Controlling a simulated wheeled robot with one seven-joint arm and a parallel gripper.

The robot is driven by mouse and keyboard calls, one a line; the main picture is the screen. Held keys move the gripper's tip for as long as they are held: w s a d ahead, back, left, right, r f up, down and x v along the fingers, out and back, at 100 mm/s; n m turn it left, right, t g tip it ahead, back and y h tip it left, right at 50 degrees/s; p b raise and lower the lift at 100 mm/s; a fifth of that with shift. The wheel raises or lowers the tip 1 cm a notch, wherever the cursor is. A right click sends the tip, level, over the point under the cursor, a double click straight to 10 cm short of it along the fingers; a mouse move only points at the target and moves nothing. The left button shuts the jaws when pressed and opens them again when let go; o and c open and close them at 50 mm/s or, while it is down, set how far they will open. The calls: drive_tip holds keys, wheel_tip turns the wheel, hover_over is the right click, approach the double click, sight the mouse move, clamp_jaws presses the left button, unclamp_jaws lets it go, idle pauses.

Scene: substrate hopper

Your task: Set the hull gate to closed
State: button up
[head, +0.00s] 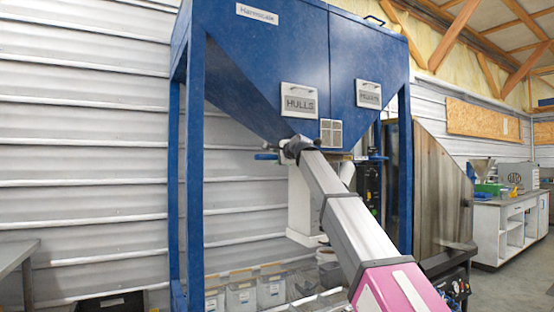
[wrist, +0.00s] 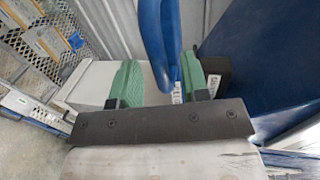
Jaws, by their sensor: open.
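The blue hopper (head: 265,75) stands on blue legs, with a HULLS sign (head: 299,99) on its left half. A small blue handle (head: 266,156) sticks out to the left below the HULLS side. In the wrist view a long blue handle (wrist: 157,45) runs down between the green fingers of my gripper (wrist: 160,72). The fingers are open, one on each side of it; the right finger looks nearer to it. I cannot tell whether either touches it. My arm hides most of the gate in the head view, so its setting does not show.
A second sign, for pellets (head: 368,94), is on the hopper's right half. A white chute (head: 303,205) hangs below, above several grey bins (head: 241,296). The hopper's blue left leg (head: 186,200) stands near the handle. A workbench (head: 510,215) is far right.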

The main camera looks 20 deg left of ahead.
drive_tip(key=v, duration=0.9)
drive_tip(key=shift+s+d, duration=0.1)
drive_tip(key=w+d+f+n+h, duration=0.1)
drive_tip(key=d+f, duration=0.2)
drive_tip(key=f, duration=0.5)
drive_tip(key=w+d+f+g+h, duration=0.1)
drive_tip(key=w+d+f, duration=0.15)
drive_tip(key=f, duration=0.55)
drive_tip(key=w+d+f+n+h, duration=0.15)
drive_tip(key=d+f, duration=0.25)
drive_tip(key=f, duration=0.4)
drive_tip(key=s+d+f+n+g+h, duration=0.1)
drive_tip(key=s+d+f+g+h, duration=0.1)
drive_tip(key=d+f, duration=0.75)
drive_tip(key=s+d+f+n+g+h, duration=0.15)
drive_tip(key=d+f, duration=0.25)
drive_tip(key=f, duration=1.1)
drive_tip(key=s+d+f+n+g+h, duration=0.1)
drive_tip(key=s+d+f+g, duration=0.1)
drive_tip(key=s+d+f, duration=0.5)
drive_tip(key=s+d+f+n+g+h, duration=0.1)
drive_tip(key=s+d+f+g, duration=0.1)
drive_tip(key=s+d+f, duration=0.5)
drive_tip(key=s+d+f+n+g+h, duration=0.2)
drive_tip(key=s+d+f, duration=0.6)
drive_tip(key=s+f, duration=0.4)
wheel_tip(320, 180, down, 5)
drive_tip(key=shift+s+f, duration=0.15)
drive_tip(key=shift+s, duration=0.1)
